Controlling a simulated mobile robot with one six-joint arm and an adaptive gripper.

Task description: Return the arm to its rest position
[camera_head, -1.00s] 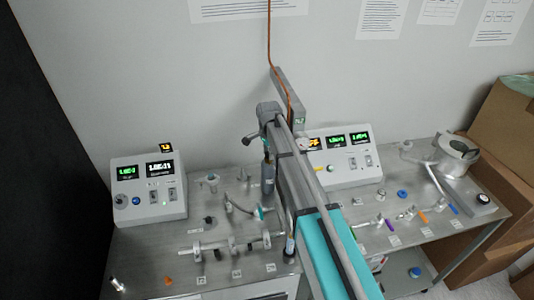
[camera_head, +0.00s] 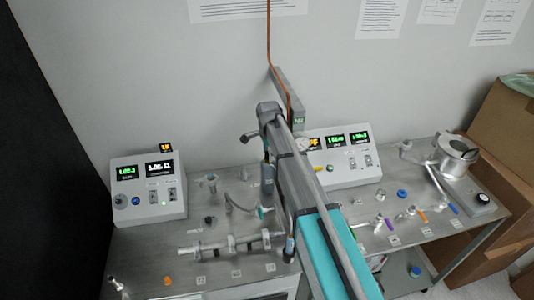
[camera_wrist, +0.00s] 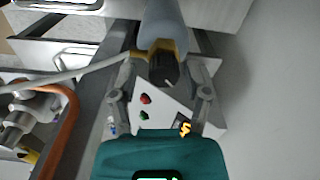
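My arm, teal and grey, reaches from the bottom of the head view up across the bench, ending near a grey joint at the back. My gripper (camera_wrist: 161,95) shows in the wrist view as two grey fingers standing apart above a teal body. A blue-grey cylinder (camera_wrist: 163,22) with a gold collar and black end shows between the fingers. I cannot tell its distance, and I see no finger touching it. The gripper cannot be made out clearly in the head view, where the arm covers part of the bench.
A left control box (camera_head: 148,188) and a right control box (camera_head: 345,155) stand on the metal bench (camera_head: 215,285). A horizontal metal tube assembly (camera_head: 228,243) lies at the front left. Small fittings and a round metal vessel (camera_head: 457,150) are at the right. Cardboard (camera_head: 510,130) borders the bench.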

